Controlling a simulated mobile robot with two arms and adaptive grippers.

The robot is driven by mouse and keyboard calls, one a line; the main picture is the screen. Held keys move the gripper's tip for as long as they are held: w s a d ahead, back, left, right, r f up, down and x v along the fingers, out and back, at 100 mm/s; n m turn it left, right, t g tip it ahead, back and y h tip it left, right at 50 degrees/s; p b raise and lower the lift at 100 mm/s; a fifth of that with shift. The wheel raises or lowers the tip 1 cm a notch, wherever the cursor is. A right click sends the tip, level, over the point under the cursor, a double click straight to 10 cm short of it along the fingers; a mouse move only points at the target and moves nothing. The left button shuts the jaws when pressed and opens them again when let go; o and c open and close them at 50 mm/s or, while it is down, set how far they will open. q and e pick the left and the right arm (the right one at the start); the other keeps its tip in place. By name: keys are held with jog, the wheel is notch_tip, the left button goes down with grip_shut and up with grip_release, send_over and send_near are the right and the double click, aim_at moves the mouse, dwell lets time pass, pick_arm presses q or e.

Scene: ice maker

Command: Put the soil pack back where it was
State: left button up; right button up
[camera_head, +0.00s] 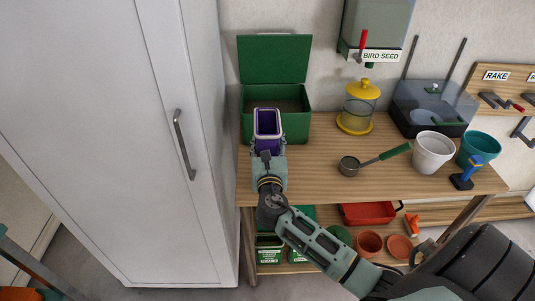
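The bin's lid (274,58) stands open, and dark soil shows inside. Green packs with white labels (269,254) stand on the lower shelf, partly hidden by my arm. My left gripper is not in view.
A metal scoop (349,166) with a green handle lies mid-bench. A yellow-lidded jar (357,108), white pot (433,152) and teal pot (479,148) stand right of the bin. A tall white cabinet (100,120) stands close on the left.

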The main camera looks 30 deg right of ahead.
notch_tip(320, 180, down, 4)
jog(key=shift+r, duration=0.15)
jog(key=shift+f+b, duration=0.3)
jog(key=shift+b, duration=0.05)
jog(key=o, duration=1.4)
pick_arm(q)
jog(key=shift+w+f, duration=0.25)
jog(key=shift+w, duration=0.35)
pick_arm(e)
jog(key=shift+o, duration=0.2)
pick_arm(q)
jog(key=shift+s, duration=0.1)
pick_arm(e)
jog(key=shift+r, duration=0.25)
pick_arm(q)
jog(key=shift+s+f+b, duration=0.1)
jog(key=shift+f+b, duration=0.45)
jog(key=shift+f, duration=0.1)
pick_arm(e)
jog(key=v, duration=1.2)
